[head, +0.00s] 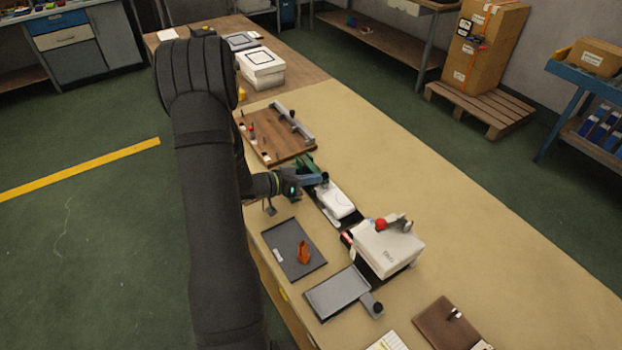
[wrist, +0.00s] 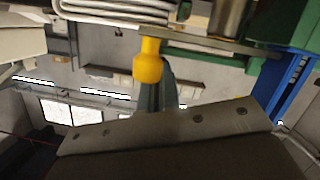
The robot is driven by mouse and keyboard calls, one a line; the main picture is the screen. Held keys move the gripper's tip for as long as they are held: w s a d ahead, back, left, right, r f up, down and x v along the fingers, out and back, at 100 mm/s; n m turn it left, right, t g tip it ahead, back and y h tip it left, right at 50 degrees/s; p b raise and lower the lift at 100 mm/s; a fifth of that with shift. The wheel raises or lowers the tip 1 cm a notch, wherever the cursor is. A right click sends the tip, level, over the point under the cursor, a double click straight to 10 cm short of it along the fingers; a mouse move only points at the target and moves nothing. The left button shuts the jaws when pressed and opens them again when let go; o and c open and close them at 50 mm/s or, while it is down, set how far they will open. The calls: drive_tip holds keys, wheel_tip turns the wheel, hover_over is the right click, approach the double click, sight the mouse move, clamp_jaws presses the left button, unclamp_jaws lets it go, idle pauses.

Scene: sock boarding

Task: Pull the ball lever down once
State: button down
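A white box-shaped machine (head: 388,252) stands on the tan table, right of centre in the head view. A red ball (head: 380,224) sits at its top left, beside a grey metal bar; I cannot tell how the two are joined. My gripper (head: 288,188) is to the left of and beyond this machine, apart from it, near a blue and green device (head: 312,178). Its fingers are too small and dark to read. In the wrist view a yellow knob (wrist: 148,62) hangs near the top middle, and the red ball does not show.
A white rounded unit (head: 336,201) lies between the device and the machine. A dark tray (head: 285,240) with an orange-brown piece, a grey plate (head: 340,292) and a brown folder (head: 440,322) lie nearer. A wooden board (head: 278,150) is farther back. The table's right side is clear.

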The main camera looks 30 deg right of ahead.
drive_tip(key=shift+s+d+f, duration=0.15)
drive_tip(key=shift+s+f, duration=0.3)
drive_tip(key=shift+s, duration=0.05)
drive_tip(key=w+a+r, duration=0.3)
drive_tip(key=a+r, duration=0.4)
drive_tip(key=a, duration=0.4)
drive_tip(key=shift+w+a, duration=0.15)
drive_tip(key=shift+a, duration=0.2)
drive_tip(key=x, duration=0.4)
drive_tip(key=f+x, duration=0.1)
drive_tip(key=x, duration=0.3)
drive_tip(key=s+f+x, duration=0.1)
drive_tip(key=x, duration=0.3)
drive_tip(key=shift+a+f, duration=0.1)
drive_tip(key=shift+f, duration=0.15)
drive_tip(key=shift+s+d+f, duration=0.25)
drive_tip(key=shift+d+f, duration=0.05)
drive_tip(key=shift+f, duration=0.2)
drive_tip(key=shift+r, duration=0.1)
